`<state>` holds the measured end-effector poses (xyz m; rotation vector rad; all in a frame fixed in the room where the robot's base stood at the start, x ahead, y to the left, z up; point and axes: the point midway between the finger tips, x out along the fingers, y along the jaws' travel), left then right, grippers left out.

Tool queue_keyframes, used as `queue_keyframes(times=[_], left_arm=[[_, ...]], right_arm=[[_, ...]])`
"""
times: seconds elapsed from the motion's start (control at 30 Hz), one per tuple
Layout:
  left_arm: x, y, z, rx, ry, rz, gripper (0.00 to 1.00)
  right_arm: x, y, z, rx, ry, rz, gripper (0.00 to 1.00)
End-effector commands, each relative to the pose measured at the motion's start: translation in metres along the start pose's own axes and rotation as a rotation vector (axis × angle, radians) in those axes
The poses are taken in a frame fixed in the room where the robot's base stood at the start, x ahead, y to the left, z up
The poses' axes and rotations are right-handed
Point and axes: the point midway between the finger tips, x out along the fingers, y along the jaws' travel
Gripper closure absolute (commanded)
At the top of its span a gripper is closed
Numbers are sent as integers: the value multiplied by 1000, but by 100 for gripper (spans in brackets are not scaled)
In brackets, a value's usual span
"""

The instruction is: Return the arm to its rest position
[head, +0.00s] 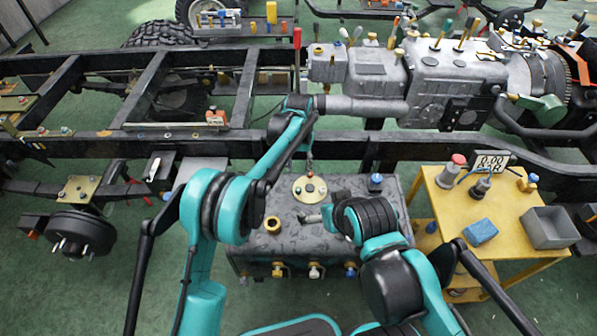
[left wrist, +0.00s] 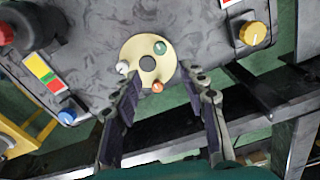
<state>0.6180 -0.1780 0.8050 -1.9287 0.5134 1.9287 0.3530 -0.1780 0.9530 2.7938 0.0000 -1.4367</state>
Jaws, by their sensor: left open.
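My left gripper (head: 309,156) points down above the round cream plate (head: 309,188) on top of the grey tank. My left arm reaches over the tank, bent at the elbow. My right gripper (head: 313,217) is low over the tank's top, partly hidden by its own wrist; its finger gap is not clear.
The grey tank (head: 350,186) stands beside a black chassis rail (head: 240,146). An engine and gearbox (head: 425,85) sit on the frame behind. A yellow cart (head: 500,212) at right carries a grey bin (head: 550,228) and blue block (head: 480,232).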

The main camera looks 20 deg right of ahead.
Motion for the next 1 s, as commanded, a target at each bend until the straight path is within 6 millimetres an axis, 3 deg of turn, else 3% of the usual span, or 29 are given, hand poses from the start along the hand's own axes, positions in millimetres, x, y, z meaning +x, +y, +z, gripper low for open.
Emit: queue_keyframes(times=[0.57,0.67,0.77,1.0], left_arm=[[-6,-4,2,-5,5,0,57],[-26,-19,10,-26,26,0,57],[-59,-44,28,-63,69,-1,57],[-139,-109,103,-172,200,-14,57]], right_arm=[[0,0,0,0,0,0,0],[0,0,0,0,0,0,0],[0,0,0,0,0,0,0],[0,0,0,0,0,0,0]])
